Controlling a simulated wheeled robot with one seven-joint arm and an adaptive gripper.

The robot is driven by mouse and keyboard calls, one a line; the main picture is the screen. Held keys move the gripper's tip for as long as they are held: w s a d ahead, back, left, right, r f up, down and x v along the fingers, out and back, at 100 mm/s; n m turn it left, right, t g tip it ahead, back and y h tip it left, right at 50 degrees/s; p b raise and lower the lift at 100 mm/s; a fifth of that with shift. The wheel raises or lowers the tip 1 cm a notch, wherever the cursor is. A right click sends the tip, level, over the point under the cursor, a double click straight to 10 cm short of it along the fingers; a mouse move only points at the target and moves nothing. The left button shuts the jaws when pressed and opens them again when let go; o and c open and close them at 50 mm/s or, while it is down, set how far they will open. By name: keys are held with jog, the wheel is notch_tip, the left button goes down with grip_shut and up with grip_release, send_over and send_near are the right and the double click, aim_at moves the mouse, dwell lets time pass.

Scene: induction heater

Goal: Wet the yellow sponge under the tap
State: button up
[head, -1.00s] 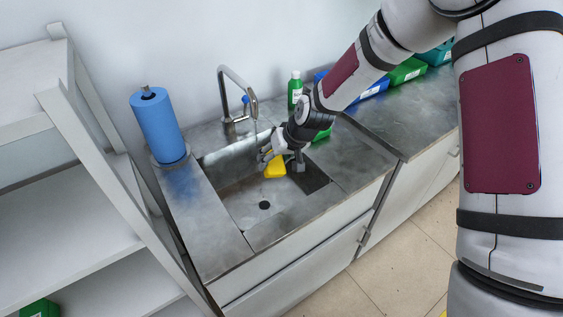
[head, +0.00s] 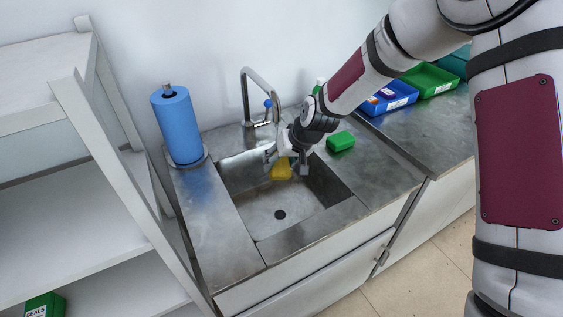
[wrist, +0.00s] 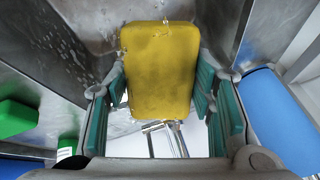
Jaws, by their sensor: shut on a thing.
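The yellow sponge (head: 282,171) is in my gripper (head: 285,161), held inside the sink basin (head: 262,206) above its floor. In the wrist view, the sponge (wrist: 160,70) fills the space between the teal finger pads, with darker patches on its face. The metal tap (head: 247,97) arches from behind the sink, its spout end just above my gripper in the head view. Part of the tap (wrist: 158,128) shows beyond the sponge in the wrist view. Bright specks like water drops show around the sponge; a clear stream cannot be made out.
A blue paper roll (head: 178,125) stands left of the sink. A green block (head: 341,141) lies on the counter at right, with blue (head: 390,98) and green bins (head: 430,80) behind. A white shelf (head: 75,210) stands at the left.

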jog(key=s+d+p, duration=0.4)
jog(key=s+d, duration=0.1)
jog(key=d, duration=0.1)
jog(key=shift+d, duration=0.2)
dwell(0.8)
dwell(1.1)
jog(key=s+d+r+p, duration=0.3)
jog(key=d+r, duration=0.1)
jog(key=shift+p, duration=0.4)
dwell(0.5)
